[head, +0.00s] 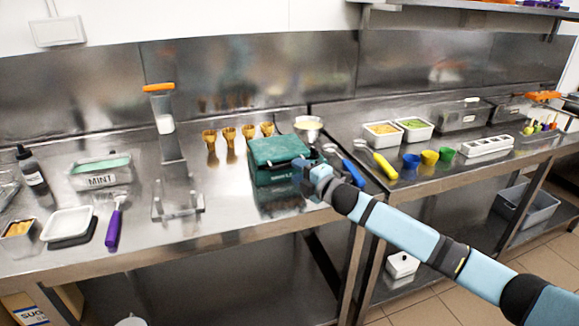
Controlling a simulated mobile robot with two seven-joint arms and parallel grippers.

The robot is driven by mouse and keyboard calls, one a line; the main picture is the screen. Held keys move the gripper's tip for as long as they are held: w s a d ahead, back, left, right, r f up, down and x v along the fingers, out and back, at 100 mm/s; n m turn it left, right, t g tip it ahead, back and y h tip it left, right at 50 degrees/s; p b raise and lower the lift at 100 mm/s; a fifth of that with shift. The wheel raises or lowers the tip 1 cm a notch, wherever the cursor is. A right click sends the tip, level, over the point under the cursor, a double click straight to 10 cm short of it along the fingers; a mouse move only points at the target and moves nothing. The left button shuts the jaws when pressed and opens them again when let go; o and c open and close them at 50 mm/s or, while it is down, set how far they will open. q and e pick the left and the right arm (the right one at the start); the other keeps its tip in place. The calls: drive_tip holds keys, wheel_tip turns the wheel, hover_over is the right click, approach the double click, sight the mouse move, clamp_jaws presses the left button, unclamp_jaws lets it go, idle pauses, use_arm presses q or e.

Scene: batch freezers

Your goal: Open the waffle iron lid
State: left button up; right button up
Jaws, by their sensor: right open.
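The waffle iron (277,151) is a dark green box on the steel counter, near the counter's right end. Its lid looks down. My right arm reaches in from the lower right, and my right gripper (306,172) is at the front right side of the waffle iron. The gripper is open. It overlaps the iron's right front corner in the picture; I cannot tell whether it touches. The iron's handle is not clearly seen, as the gripper hides part of that side. My left gripper is not in view.
A clear stand (178,200) is to the left. The counter front between stand and iron is free.

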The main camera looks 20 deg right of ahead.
sight(280, 153)
drive_tip(key=shift+x, duration=2.15)
drive_tip(key=shift+c, duration=0.4)
clamp_jaws()
